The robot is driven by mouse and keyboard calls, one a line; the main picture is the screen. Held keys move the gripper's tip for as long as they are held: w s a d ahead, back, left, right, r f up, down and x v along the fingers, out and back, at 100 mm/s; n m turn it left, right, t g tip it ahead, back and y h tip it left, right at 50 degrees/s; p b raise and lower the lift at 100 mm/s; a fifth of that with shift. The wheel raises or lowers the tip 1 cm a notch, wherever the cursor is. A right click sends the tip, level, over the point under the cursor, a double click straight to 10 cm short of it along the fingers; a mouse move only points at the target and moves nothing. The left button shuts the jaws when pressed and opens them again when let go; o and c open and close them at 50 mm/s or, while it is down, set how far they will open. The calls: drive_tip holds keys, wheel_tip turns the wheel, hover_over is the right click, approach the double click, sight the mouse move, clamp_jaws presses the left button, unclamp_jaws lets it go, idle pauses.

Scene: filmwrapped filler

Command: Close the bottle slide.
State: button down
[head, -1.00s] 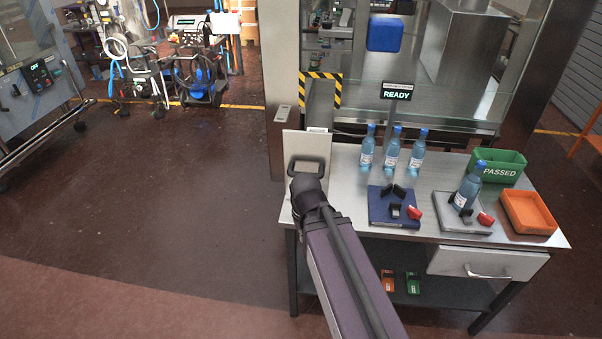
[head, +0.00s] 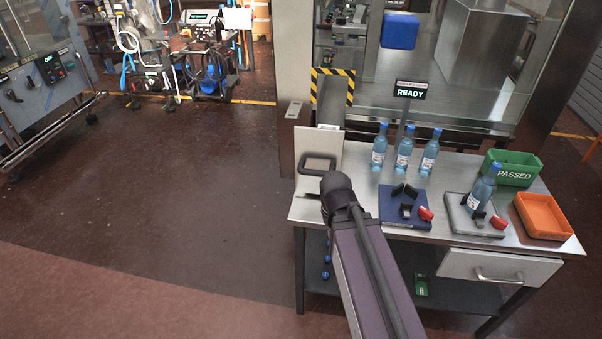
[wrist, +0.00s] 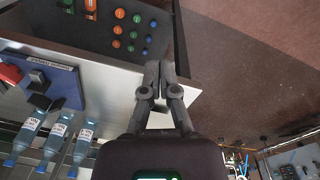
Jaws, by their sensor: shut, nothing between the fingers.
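The bottle slide seems to be the chute in the hazard-striped frame (head: 332,92). A pale upright plate (head: 305,150) with a black handle (head: 318,161) stands before it, at the table's left end. I cannot tell how far it is open. My gripper (head: 311,196) is just below the handle in the head view, largely hidden by my own arm. In the wrist view my gripper (wrist: 160,75) has its fingers together and empty, over the table's edge. Several blue bottles (head: 404,152) stand to the right, one of them on a grey fixture.
A blue fixture (head: 393,217) with a red clamp lies right of my arm. A green PASSED bin (head: 513,172) and an orange tray (head: 543,235) are farther right. A READY sign (head: 410,91) stands behind the bottles. Open floor (head: 200,190) lies left of the table.

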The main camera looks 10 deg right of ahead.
drive_tip(key=w+d+f+n+t+h+b, duration=0.2)
drive_tip(key=w+f+n+t+h+b, duration=0.2)
drive_tip(key=w+n+t+h+b, duration=0.55)
drive_tip(key=w+a+r+n+t+y+b, duration=0.1)
drive_tip(key=a+n+b, duration=0.4)
drive_tip(key=n, duration=0.6)
drive_tip(key=w+a+r+n+t+y+b, duration=0.1)
drive_tip(key=w+a+n+t+y+b, duration=0.2)
drive_tip(key=n, duration=0.8)
drive_tip(key=w+a+t+b, duration=0.2)
drive_tip(key=w+a+t, duration=0.1)
drive_tip(key=shift+a+b, duration=0.35)
drive_tip(key=shift+w+y, duration=0.15)
drive_tip(key=shift+y, duration=0.1)
drive_tip(key=x, duration=1.3)
drive_tip(key=shift+w+d, duration=0.15)
drive_tip(key=shift+w, duration=0.25)
